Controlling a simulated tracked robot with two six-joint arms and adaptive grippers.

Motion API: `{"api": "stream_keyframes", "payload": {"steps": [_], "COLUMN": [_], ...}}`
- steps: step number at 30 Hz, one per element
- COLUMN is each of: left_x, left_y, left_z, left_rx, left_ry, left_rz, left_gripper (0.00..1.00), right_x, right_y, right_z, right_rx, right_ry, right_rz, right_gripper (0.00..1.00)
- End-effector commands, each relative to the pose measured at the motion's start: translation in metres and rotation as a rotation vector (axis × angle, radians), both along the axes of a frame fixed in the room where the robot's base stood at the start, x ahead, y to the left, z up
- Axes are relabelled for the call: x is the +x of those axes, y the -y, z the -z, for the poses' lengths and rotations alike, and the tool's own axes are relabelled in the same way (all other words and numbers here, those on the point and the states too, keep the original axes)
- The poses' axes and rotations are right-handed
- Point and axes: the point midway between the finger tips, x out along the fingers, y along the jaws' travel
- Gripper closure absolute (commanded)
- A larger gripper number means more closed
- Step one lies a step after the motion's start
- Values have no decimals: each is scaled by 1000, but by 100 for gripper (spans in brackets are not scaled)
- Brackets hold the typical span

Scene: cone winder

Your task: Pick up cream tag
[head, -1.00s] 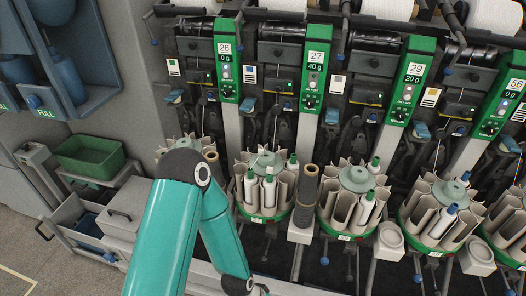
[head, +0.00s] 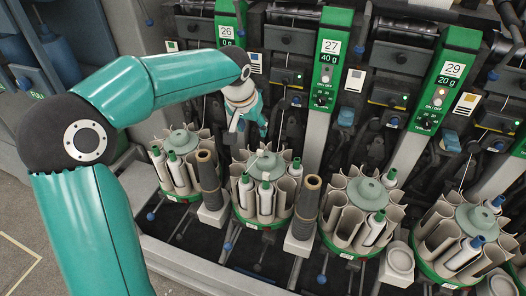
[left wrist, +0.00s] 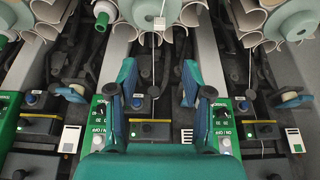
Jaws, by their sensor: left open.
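Several pale cards are on the winder's front. One cream card with an orange-brown patch (head: 467,103) is beside panel 29, and a whiter one (head: 355,82) is beside panel 27. A pale card with a blue patch (head: 256,62) is right of panel 26, partly hidden in the left wrist view (left wrist: 187,136). A small pale piece (left wrist: 160,22) sits by the yarn over a magazine; I cannot tell which of these is the cream tag. My left gripper (head: 248,124) is open and empty between panels 26 and 27, also seen in the left wrist view (left wrist: 158,82). My right gripper is out of view.
Round magazines (head: 268,218) with tubes and bobbins stand below the gripper. Dark upright cones (head: 306,205) stand between them. Green panel 27 (head: 325,75) and black winding units crowd both sides. A yarn runs between the fingers in the left wrist view.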

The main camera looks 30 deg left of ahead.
Motion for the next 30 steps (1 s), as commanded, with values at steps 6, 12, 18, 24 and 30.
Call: {"api": "stream_keyframes", "payload": {"steps": [6,12,18,24,30], "left_x": [20,33,37,44,53], "left_y": [-1,-3,-3,-8,-10], "left_z": [46,75,85,107,129], "left_rx": [-1,-1,-2,-2,-2], "left_ry": [-7,-4,-2,-7,-3], "left_rz": [8,10,12,12,12], "left_gripper": [50,50,50,50,50], "right_x": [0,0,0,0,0], "right_y": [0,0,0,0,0], "right_z": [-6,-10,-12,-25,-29], "right_rx": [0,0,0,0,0], "right_ry": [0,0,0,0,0], "right_rz": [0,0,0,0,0], "right_gripper": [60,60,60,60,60]}}
